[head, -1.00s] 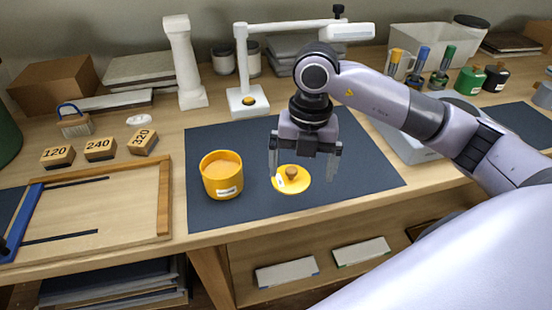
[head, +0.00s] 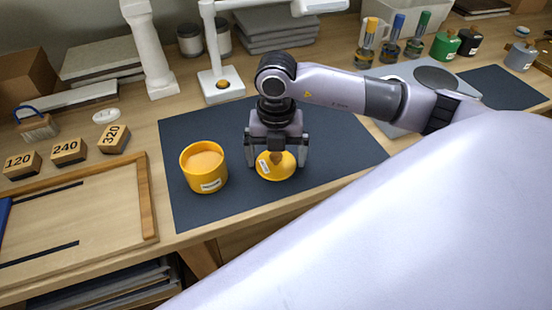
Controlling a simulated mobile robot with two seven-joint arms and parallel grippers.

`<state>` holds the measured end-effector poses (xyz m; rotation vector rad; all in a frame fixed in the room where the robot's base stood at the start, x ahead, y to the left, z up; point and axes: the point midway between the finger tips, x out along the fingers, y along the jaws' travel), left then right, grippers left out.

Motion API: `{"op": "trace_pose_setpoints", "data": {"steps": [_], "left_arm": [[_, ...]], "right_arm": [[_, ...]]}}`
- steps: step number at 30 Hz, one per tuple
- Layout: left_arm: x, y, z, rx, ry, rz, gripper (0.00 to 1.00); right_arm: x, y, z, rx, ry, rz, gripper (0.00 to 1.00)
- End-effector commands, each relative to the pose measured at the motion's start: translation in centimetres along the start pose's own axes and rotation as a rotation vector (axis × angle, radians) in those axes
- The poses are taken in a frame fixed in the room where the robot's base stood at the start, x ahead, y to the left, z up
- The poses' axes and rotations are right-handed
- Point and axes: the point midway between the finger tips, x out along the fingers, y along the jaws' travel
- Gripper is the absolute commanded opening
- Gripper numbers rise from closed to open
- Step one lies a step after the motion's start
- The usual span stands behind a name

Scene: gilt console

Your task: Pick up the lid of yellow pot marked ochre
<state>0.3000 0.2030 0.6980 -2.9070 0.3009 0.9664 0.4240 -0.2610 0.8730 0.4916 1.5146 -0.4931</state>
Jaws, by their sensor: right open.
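The yellow pot (head: 204,182) stands open on the dark mat, with a white label on its front and ochre-coloured contents. Its yellow lid (head: 275,173) lies flat on the mat to the right of the pot, with a brown knob and a white label. My right gripper (head: 277,162) is open and points down over the lid, its fingers on either side of the knob. The gripper partly covers the lid's far edge and the knob's top. I cannot tell whether the fingers touch the lid. My left gripper is not in view.
The dark mat (head: 185,215) is bare in front of the pot. A wooden frame (head: 148,200) and sanding blocks (head: 68,151) lie to the left. A white lamp (head: 221,85) stands behind. Bottles, including a green one (head: 445,45), stand at the back right.

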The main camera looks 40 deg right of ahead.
Motion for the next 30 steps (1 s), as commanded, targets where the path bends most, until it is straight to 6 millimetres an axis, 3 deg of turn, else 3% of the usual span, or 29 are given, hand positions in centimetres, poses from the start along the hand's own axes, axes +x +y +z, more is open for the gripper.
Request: {"op": "trace_pose_setpoints", "data": {"steps": [4,5,8,9,22,26,30], "left_arm": [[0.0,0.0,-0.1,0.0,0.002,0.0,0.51],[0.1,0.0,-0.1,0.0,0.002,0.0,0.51],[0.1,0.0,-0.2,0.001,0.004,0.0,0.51],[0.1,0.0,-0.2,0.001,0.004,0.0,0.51],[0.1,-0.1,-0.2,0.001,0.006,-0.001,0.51],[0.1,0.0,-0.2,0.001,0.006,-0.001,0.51],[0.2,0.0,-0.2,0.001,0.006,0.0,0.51]], "right_arm": [[0.0,0.0,0.0,0.0,0.0,0.001,1.0],[0.0,0.0,0.0,0.0,0.0,0.001,0.94],[0.0,0.0,0.0,-0.001,0.0,0.001,0.61],[0.0,0.0,0.0,0.0,0.0,0.001,0.58],[-0.9,0.1,0.1,0.0,-0.002,0.004,0.58],[-2.6,0.1,0.1,-0.001,-0.004,0.005,0.58],[-5.8,0.2,0.1,-0.001,-0.006,0.008,0.58]]}}
